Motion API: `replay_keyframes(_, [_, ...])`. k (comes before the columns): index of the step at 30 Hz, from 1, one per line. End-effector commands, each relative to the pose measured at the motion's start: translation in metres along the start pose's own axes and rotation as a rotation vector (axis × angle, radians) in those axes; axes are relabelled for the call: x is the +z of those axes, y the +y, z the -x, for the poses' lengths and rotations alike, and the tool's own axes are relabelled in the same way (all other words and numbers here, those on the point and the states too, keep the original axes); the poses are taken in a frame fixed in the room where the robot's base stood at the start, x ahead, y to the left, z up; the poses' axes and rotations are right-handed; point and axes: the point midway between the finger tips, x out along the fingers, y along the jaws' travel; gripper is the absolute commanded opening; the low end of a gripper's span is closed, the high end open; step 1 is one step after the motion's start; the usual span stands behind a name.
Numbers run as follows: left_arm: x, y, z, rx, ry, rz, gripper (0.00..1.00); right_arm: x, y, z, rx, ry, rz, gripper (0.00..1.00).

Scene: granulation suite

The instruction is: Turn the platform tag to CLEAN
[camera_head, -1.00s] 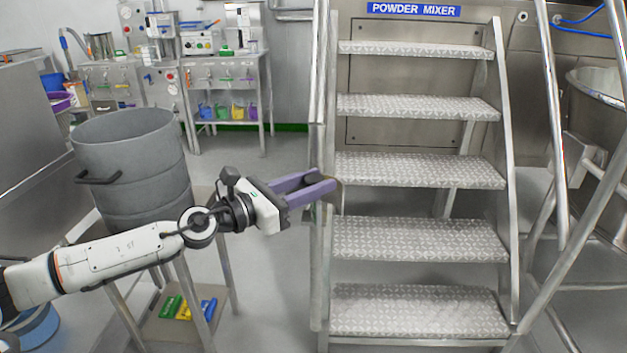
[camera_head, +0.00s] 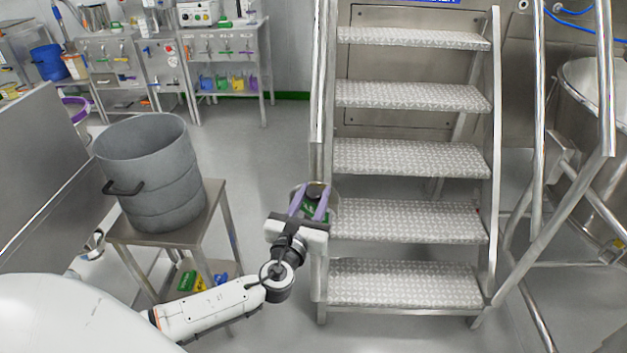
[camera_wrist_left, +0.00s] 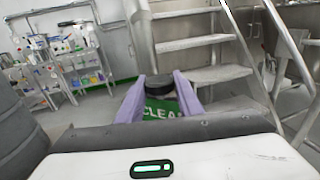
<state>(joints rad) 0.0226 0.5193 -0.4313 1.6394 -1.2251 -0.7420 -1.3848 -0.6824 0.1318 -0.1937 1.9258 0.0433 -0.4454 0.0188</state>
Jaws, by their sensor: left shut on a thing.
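The platform tag (camera_head: 309,209) is at the left post of the metal steps, partly hidden by my left gripper (camera_head: 312,192). A green face shows between the purple fingers. In the left wrist view the tag (camera_wrist_left: 162,110) reads "CLEA" in white on green, with the rest of the word covered by a finger. A round black knob (camera_wrist_left: 160,84) sits at the fingertips, and the left gripper (camera_wrist_left: 160,80) is shut on it, one finger on each side. My right gripper is in neither view.
The metal steps (camera_head: 410,155) rise just right of the gripper, with a handrail post close beside it. A grey drum (camera_head: 150,170) stands on a small metal table to the left. Open floor lies behind the gripper, towards the benches.

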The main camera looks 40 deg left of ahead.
Motion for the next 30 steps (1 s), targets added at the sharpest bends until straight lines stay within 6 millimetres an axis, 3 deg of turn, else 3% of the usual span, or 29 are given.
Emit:
replay_keyframes(15, [-0.002,-0.004,-0.001,0.466,0.0,0.005,0.1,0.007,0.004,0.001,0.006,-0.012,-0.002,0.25])
replay_keyframes(30, [0.0,-0.002,-0.002,0.694,-0.003,0.002,0.1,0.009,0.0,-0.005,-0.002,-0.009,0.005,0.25])
